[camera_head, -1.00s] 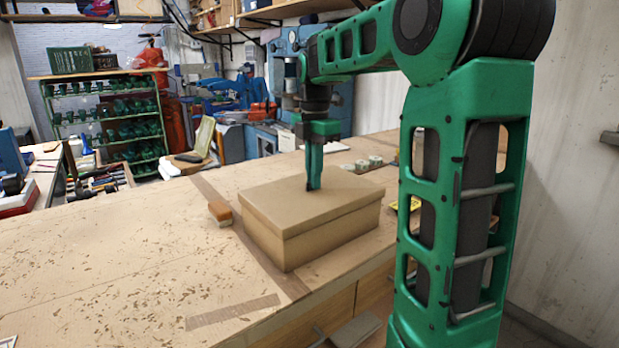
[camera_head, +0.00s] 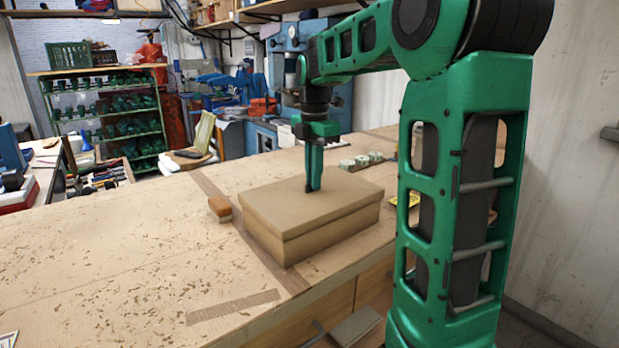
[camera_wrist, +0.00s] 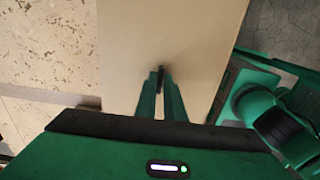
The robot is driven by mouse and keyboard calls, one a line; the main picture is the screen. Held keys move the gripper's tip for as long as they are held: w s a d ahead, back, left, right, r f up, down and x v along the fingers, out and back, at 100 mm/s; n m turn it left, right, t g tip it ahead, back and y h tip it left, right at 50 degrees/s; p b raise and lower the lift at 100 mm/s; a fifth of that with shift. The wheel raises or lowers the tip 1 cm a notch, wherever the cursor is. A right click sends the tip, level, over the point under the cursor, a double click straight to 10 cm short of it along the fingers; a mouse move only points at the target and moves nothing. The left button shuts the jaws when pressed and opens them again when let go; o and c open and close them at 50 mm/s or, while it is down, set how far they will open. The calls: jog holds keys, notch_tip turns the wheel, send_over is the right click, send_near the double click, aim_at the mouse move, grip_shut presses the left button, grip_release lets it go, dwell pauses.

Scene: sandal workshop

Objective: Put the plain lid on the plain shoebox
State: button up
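The plain lid (camera_head: 285,206) is a flat tan cardboard top. It lies over the plain shoebox (camera_head: 335,239), a tan box on the workbench, and a seam runs below the lid's edge. The lid looks level and lined up with the box on the visible sides. In the wrist view the fingertips (camera_wrist: 161,76) are close together over the tan lid (camera_wrist: 195,40). I see no clear piece of the lid between them. The inside of the box is hidden.
An orange-brown brush or block (camera_head: 220,209) lies just left of the box. Several small pale round items (camera_head: 360,162) stand behind it to the right. The workbench (camera_head: 110,260) is mostly clear at front left, with scattered flecks.

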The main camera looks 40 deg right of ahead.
jog(key=o, duration=0.3)
notch_tip(320, 180, up, 11)
jog(key=shift+w+f, duration=0.1)
dwell(0.4)
jog(key=s+a+f+m, duration=0.1)
jog(key=s+f+m, duration=0.6)
jog(key=s+m, duration=0.1)
jog(key=s+a+f+m, duration=0.1)
jog(key=s+f+m, duration=0.7)
jog(key=s, duration=0.3)
jog(key=s+a+f+m, duration=0.1)
jog(key=s+f+m, duration=0.7)
jog(key=s, duration=0.1)
jog(key=shift+s+a+m, duration=0.15)
jog(key=shift+s+m, duration=0.15)
jog(key=shift+m, duration=0.1)
